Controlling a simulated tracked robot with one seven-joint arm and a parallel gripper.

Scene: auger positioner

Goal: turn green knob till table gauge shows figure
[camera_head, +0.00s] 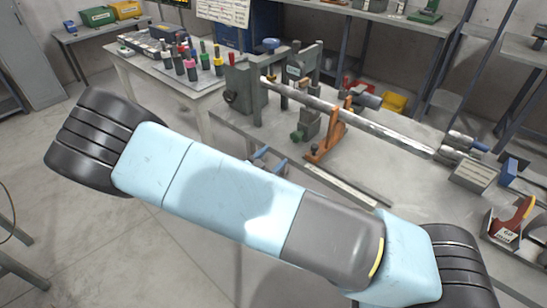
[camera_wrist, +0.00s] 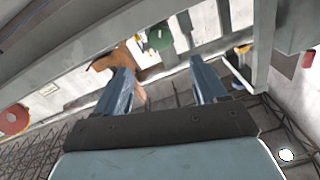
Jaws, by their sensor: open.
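A green knob (camera_head: 297,135) sits low on the front of a grey machine with a long metal shaft (camera_head: 370,125), beside an orange bracket (camera_head: 326,138). My gripper (camera_head: 270,157) shows as two blue finger ends beyond my light-blue arm, in front of and a little left of the knob in the picture. In the wrist view my gripper (camera_wrist: 162,78) is open, with nothing between its fingers. A green round part (camera_wrist: 158,40), likely the knob, shows beyond the fingers, apart from them. I cannot make out a gauge figure in either view.
A side table (camera_head: 150,75) with several coloured-handled tools stands at the back left. A red-and-grey device (camera_head: 510,222) sits on the bench's right end. A pale strip (camera_head: 340,185) runs along the bench's front. Open floor (camera_head: 100,245) lies at the left. My arm hides much of the bench front.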

